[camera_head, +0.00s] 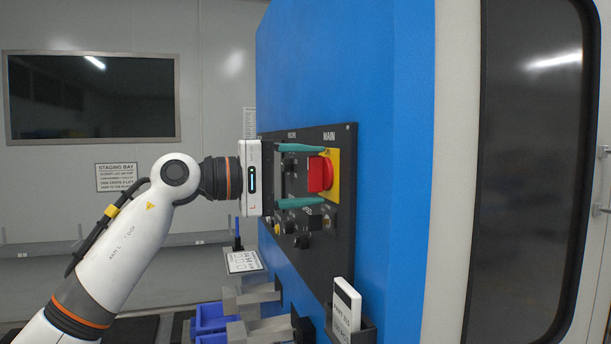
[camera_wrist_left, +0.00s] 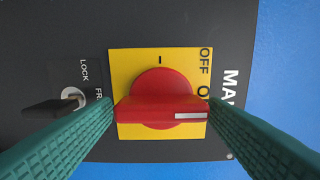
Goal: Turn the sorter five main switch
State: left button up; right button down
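The main switch is a red rotary knob (camera_head: 319,174) on a yellow plate (camera_head: 333,163), below the word MAIN on a dark panel. In the left wrist view the red handle (camera_wrist_left: 160,111) lies across the picture, its white mark at the right end near a partly hidden label starting with O. OFF is printed above that label. My left gripper (camera_head: 322,175) faces the knob with its green fingers apart, one at each side. In the wrist view the fingertips (camera_wrist_left: 160,106) are close to the handle's ends; I cannot tell whether they touch. My right gripper is out of view.
The panel (camera_head: 340,225) is on a blue cabinet (camera_head: 400,200) and carries other knobs. A keyed LOCK switch (camera_wrist_left: 72,97) is beside the plate. A holder with a white card (camera_head: 346,305) juts out below. Blue bins (camera_head: 210,318) stand lower left.

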pick_arm(q)
jog(key=shift+o, duration=0.6)
jog(key=shift+a, duration=0.3)
jog(key=b+v, duration=0.3)
jog(key=v, duration=0.8)
jog(key=shift+a, duration=0.2)
jog(key=shift+s, duration=0.15)
